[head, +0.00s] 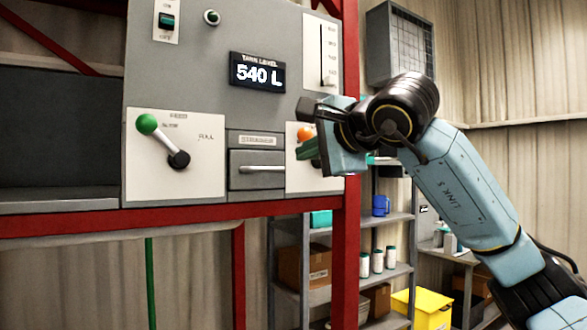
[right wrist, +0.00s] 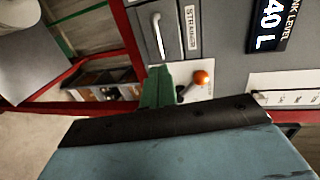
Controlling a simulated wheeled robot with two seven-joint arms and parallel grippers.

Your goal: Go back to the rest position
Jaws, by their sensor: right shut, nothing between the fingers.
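My right gripper (head: 303,149) comes in from the right in front of the grey control panel (head: 205,60). Its green fingers (right wrist: 158,88) are shut with nothing between them. They point at the panel close beside the orange-knobbed lever (right wrist: 201,78). In the head view the orange knob (head: 306,133) shows just above the fingers, and the gripper hides part of that lever's white plate. Whether the fingers touch the lever I cannot tell. My left gripper is in neither view.
The panel holds a green-knobbed lever (head: 147,124), a strainer drawer (head: 257,160) and a display (head: 257,73) reading 540 L. A red frame post (head: 351,240) stands behind my gripper. Shelves (head: 385,275) and a yellow bin (head: 422,308) stand farther back. A grey wire-front box (head: 400,42) hangs above.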

